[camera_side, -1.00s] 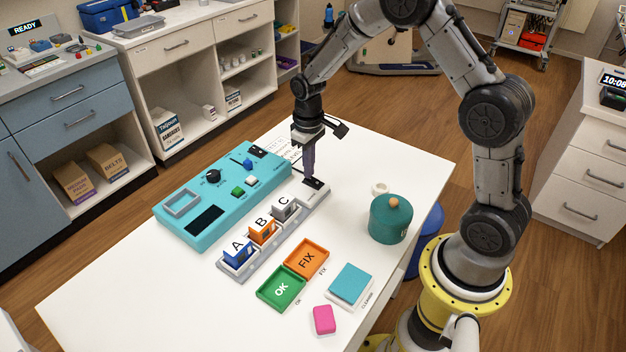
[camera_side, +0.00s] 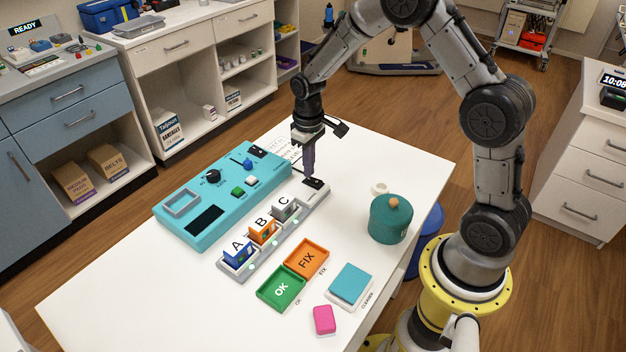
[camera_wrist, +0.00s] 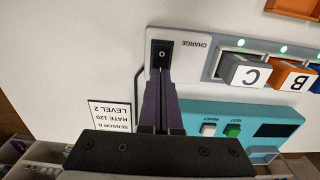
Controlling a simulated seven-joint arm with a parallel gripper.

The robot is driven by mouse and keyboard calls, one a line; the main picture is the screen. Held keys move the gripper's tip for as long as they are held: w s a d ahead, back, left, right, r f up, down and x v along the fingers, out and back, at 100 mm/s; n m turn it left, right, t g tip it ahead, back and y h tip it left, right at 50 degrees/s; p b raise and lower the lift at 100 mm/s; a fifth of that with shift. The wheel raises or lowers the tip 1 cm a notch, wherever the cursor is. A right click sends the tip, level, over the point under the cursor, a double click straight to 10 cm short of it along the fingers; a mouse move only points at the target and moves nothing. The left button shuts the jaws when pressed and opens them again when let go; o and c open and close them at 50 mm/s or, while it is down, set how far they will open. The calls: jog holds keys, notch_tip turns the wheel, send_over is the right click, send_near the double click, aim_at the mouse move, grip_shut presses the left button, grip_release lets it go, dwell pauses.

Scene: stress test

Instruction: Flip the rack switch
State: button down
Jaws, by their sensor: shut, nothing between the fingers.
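Small green lights (camera_wrist: 240,43) glow on the rack beside the modules.
A teal console (camera_side: 178,222) with knobs and buttons lies left of the rack. A green FIX-side OK tray (camera_side: 262,293), an orange FIX tray (camera_side: 318,248), a teal lidded pot (camera_side: 389,222) and a cleaner pad (camera_side: 350,283) stand nearer. The table's front left is clear.

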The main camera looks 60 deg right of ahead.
jog(key=shift+r, duration=2.95)
jog(key=s+a+r+t, duration=0.2)
jog(key=s+r, duration=0.2)
jog(key=r, duration=0.4)
jog(key=s+a+r+t, duration=0.2)
jog(key=s+r, duration=0.1)
jog(key=r, duration=0.5)
jog(key=s+a+f+t, duration=0.1)
jog(key=s+a, duration=0.1)
jog(key=s, duration=1.6)
jog(key=shift+a+t, duration=0.25)
jog(key=shift+t, duration=0.05)
